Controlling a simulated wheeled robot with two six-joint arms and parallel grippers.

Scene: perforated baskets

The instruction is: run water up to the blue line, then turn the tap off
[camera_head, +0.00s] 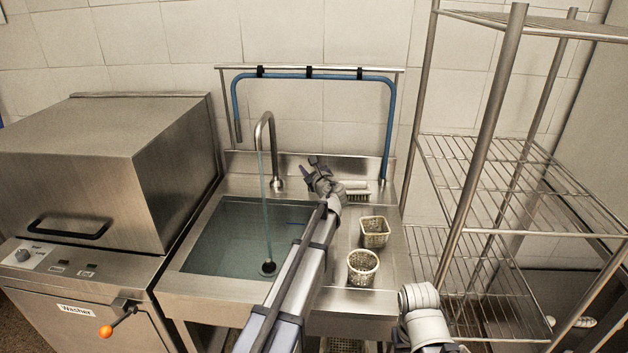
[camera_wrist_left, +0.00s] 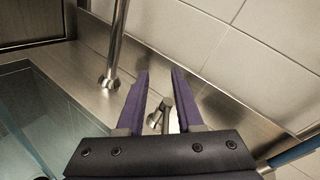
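The steel tap (camera_head: 265,130) stands behind the sink (camera_head: 225,290), and a stream of water (camera_head: 264,205) falls from it. Water (camera_head: 225,235) covers the basin floor, with the dark drain visible through it. A short blue line (camera_head: 297,224) shows faintly by the basin's right side; the water level against it is too small to tell. My left gripper (camera_head: 318,162) is right of the tap. In the left wrist view its two fingers (camera_wrist_left: 160,75) are apart, with a small metal lever (camera_wrist_left: 158,117) showing between them; contact is unclear. My right gripper is not in view.
Two perforated baskets (camera_head: 374,233) (camera_head: 362,268) stand on the right drainboard, near a brush (camera_head: 355,188). A blue hose (camera_head: 389,120) hangs on a wall rail. A washer (camera_head: 105,170) stands left; wire shelves (camera_head: 500,170) stand right.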

